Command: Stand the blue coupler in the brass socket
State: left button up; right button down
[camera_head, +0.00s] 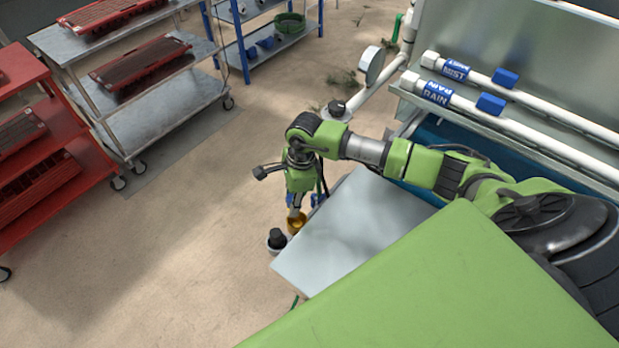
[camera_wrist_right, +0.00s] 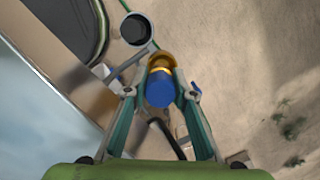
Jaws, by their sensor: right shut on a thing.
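The blue coupler (camera_wrist_right: 160,90) shows in the right wrist view as a blue cylinder with a yellow band, between the fingers of my right gripper (camera_wrist_right: 162,88). The gripper is shut on it. The brass socket (camera_wrist_right: 161,60) shows just beyond the coupler, lined up closely with it. In the head view my right gripper (camera_head: 296,203) points down just above the brass socket (camera_head: 296,224), beside the grey panel's corner. The fingers and arm mostly hide the coupler there. I cannot tell how far the coupler sits in the socket. My left gripper is not in view.
A black-topped round fitting (camera_head: 277,239) stands close beside the socket. A flat grey panel (camera_head: 350,232) lies to the right. White pipes labelled MIST (camera_head: 456,69) and RAIN (camera_head: 437,93) run behind my arm. Steel trolley (camera_head: 150,110) and red rack (camera_head: 75,165) are at left; floor between is clear.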

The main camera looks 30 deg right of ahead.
jog(key=shift+w+d+f+m, duration=0.1)
jog(key=shift+d+f+m, duration=0.25)
jog(key=shift+m, duration=0.25)
jog(key=shift+d+f, duration=0.15)
jog(key=shift+f, duration=0.05)
jog(key=shift+w+f+b, duration=0.2)
jog(key=shift+f+b, duration=0.4)
jog(key=shift+f, duration=0.15)
notch_tip(320, 180, down, 4)
jog(key=shift+s+d+r+b, duration=0.1)
jog(key=shift+r+b, duration=0.15)
jog(key=shift+b, duration=0.95)
jog(key=shift+f, duration=0.4)
pick_arm(q)
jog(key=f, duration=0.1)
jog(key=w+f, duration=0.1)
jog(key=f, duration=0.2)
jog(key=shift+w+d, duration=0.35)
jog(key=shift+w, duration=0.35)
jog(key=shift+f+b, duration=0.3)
jog(key=shift+b, duration=0.2)
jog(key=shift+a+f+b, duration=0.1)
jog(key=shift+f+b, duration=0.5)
pick_arm(e)
jog(key=shift+f, duration=0.6)
